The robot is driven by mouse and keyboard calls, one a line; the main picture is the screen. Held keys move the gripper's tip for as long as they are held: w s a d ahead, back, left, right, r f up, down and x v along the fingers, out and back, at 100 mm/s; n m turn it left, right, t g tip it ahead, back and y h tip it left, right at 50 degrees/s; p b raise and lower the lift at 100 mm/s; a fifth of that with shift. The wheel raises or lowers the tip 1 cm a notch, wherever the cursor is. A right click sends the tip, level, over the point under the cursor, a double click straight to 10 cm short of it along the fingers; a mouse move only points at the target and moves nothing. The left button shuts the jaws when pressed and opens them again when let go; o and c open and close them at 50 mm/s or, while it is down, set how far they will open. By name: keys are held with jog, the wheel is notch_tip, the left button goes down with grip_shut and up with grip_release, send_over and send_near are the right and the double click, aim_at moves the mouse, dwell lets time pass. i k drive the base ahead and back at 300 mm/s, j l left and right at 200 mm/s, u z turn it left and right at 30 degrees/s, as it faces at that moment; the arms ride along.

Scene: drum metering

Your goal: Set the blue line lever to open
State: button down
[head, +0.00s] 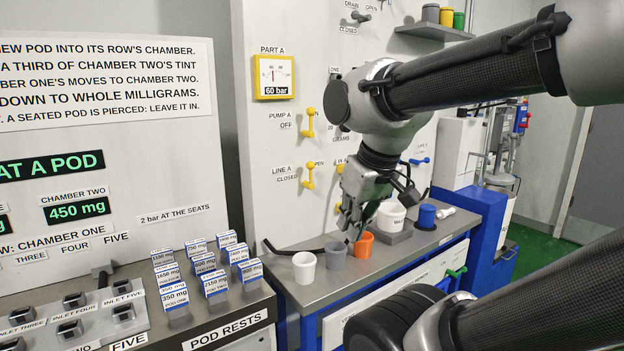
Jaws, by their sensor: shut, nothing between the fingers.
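A blue lever (419,161) sits on the white wall panel just right of my arm's wrist. Its handle lies roughly level, pointing right; the small lettering above it is too small to read, so I cannot tell which position it marks. My gripper (352,228) points down over the grey bench, left of and below the blue lever and apart from it. Its fingers are shut with nothing held, close above the orange and grey cups. My arm hides part of the panel left of the blue lever.
Yellow levers for pump A (310,122) and line A (308,175) are left of my arm, below a 60 bar gauge (273,76). On the bench stand an orange cup (364,246), grey cup (336,257), white cup (304,268) and blue cylinder (426,216). Several pods (205,262) stand at left.

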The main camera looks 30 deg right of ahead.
aim_at(426, 160)
jog(key=z, duration=1.55)
jog(key=i+l+u, duration=0.4)
jog(key=i+l, duration=1)
jog(key=l, duration=0.05)
